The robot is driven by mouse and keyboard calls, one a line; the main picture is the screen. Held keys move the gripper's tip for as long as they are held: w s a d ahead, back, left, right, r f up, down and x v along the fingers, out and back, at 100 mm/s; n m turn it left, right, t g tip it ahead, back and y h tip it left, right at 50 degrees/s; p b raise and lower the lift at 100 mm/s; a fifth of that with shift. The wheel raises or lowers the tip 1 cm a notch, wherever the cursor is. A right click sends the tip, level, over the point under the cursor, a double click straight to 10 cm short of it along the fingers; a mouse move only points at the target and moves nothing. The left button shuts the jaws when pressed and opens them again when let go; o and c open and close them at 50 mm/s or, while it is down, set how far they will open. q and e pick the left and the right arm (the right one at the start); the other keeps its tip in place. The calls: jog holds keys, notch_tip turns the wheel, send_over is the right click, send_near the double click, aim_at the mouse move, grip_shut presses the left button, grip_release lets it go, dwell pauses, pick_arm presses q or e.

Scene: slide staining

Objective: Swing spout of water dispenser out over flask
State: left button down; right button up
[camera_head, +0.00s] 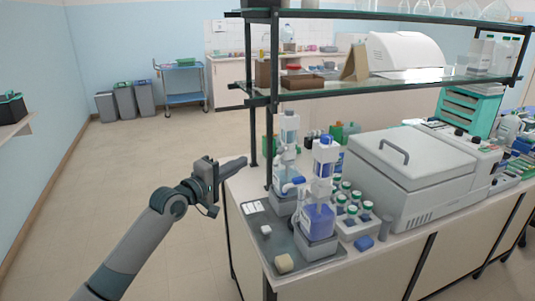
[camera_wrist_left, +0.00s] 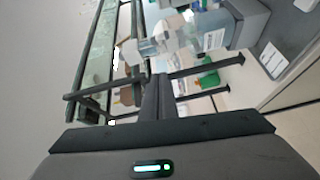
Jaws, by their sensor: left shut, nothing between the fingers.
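Two bottle-top dispensers stand on a grey tray (camera_head: 262,223) at the bench's left end. The rear one (camera_head: 289,135) has a clear upper part and a labelled bottle; the front one (camera_head: 319,215) holds blue-violet liquid. I cannot tell for sure which is the water dispenser, nor make out its spout or a separate flask. My left gripper (camera_head: 243,162) is shut and empty, pointing right, left of the rear dispenser and apart from it. In the left wrist view, the shut fingers (camera_wrist_left: 158,88) show below a clear dispenser bottle (camera_wrist_left: 208,32). My right gripper is not in view.
A rack of green-capped bottles (camera_head: 352,225) stands right of the dispensers, beside a large grey machine (camera_head: 405,170). A glass shelf (camera_head: 350,88) on dark posts (camera_head: 270,130) overhangs the bench near my gripper. The floor (camera_head: 130,180) at left is clear.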

aim_at(281, 154)
pick_arm(q)
jog(key=shift+w+a+r+n, duration=0.1)
jog(key=shift+w+a+n, duration=0.2)
jog(key=shift+a+n, duration=0.45)
jog(key=shift+d, duration=0.15)
jog(key=w+d+p, duration=0.5)
jog(key=w+d, duration=0.2)
jog(key=d, duration=0.2)
jog(key=shift+p, duration=0.3)
jog(key=shift+w+d+y, duration=0.15)
jog(key=shift+d+y, duration=0.05)
jog(key=shift+y, duration=0.1)
dwell(0.4)
